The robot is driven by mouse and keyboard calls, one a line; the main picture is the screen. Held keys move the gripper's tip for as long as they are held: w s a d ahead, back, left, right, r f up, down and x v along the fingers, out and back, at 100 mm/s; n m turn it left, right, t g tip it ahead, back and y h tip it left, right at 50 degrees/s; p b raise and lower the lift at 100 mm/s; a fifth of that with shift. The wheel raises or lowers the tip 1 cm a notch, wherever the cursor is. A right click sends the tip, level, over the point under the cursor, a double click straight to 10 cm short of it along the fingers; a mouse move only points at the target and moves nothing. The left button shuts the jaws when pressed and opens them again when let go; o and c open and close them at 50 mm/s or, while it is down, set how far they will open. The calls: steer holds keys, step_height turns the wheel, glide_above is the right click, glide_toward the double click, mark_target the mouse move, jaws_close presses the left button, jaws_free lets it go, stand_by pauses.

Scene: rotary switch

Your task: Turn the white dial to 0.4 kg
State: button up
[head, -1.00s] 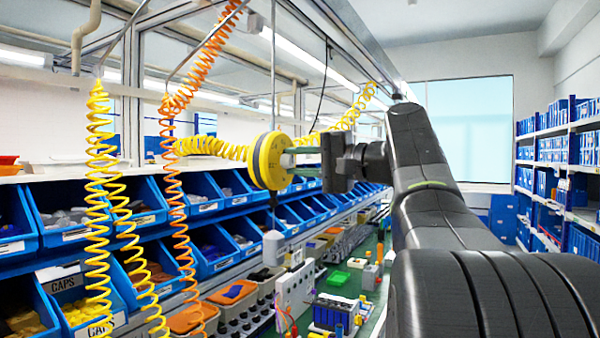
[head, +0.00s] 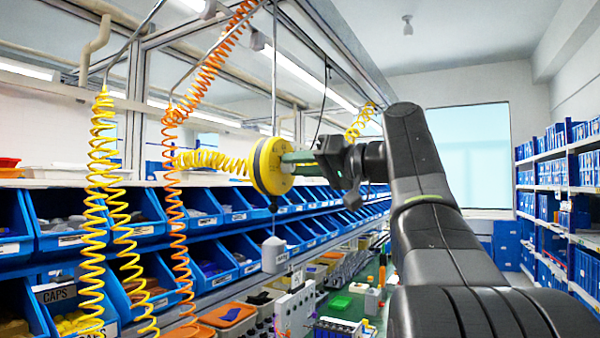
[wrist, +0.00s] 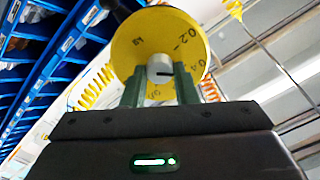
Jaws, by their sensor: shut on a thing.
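The yellow balancer disc (head: 266,166) hangs left of the arm in the head view. Its face (wrist: 150,38) fills the upper middle of the wrist view, with printed black marks including "kg", 0.2 and 0.4. The white dial (wrist: 160,66) sits at the disc's centre and carries a short dark line pointing right in the picture. My gripper (wrist: 160,86) has its green fingers on either side of the dial, shut on it.
A grey-white weight (head: 273,254) hangs below the disc. Coiled yellow (head: 101,190) and orange (head: 172,190) hoses hang at left. Blue bins (head: 140,215) line the rack behind. A metal rail (head: 345,60) runs overhead. The aisle (head: 480,275) lies to the right.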

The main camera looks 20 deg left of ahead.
steer(key=shift+n, duration=0.5)
steer(key=shift+f, duration=0.1)
steer(key=o, duration=1)
steer(key=s+d+b, duration=0.1)
steer(key=d, duration=1.2)
steer(key=shift+d, duration=0.4)
steer(key=a, duration=0.9)
steer(key=w+a, duration=0.1)
steer(key=a, duration=0.3)
steer(key=shift+a+p, duration=0.35)
steer(key=shift+a, duration=0.05)
